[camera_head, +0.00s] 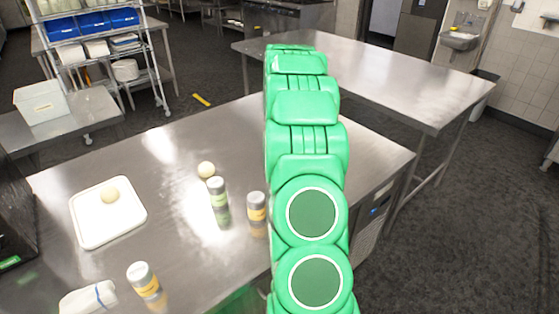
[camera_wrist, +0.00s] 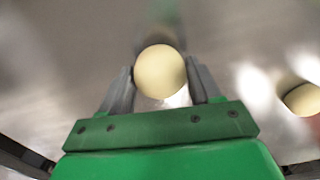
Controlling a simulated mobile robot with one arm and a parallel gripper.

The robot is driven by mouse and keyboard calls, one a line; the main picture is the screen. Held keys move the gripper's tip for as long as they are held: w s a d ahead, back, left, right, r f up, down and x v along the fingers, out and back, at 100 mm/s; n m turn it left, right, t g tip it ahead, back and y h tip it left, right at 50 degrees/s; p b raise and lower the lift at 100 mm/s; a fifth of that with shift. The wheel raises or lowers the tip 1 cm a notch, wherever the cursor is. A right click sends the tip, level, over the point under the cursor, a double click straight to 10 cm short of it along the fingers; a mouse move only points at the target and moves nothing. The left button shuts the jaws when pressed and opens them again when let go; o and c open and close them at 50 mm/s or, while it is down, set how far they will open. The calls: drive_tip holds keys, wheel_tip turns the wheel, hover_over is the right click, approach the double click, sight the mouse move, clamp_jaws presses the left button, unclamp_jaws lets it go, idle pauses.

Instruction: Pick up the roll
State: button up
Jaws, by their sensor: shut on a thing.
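My gripper (camera_wrist: 160,80) is shut on a round, pale cream roll (camera_wrist: 160,71), with one grey finger on each side of it, in the wrist view. A faint reflection of the roll shows on the metal beyond it. I cannot tell whether the roll touches the surface. Another pale round thing (camera_wrist: 303,99) lies at the right edge of that view. In the head view my green arm hides the gripper and the held roll.
The steel table (camera_head: 180,140) also holds a green-labelled shaker (camera_head: 217,192), two yellow-labelled shakers (camera_head: 257,206) (camera_head: 143,279) and a white folded cloth (camera_head: 88,299). A second steel table (camera_head: 390,85) stands behind on the right. Dark floor lies open at the right.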

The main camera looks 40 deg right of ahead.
drive_tip(key=s+a+r, duration=0.7)
drive_tip(key=s+r, duration=0.3)
drive_tip(key=s, duration=0.1)
drive_tip(key=shift+s+a+r, duration=0.3)
drive_tip(key=shift+s+r, duration=0.05)
drive_tip(key=shift+s, duration=0.05)
drive_tip(key=shift+a, duration=0.1)
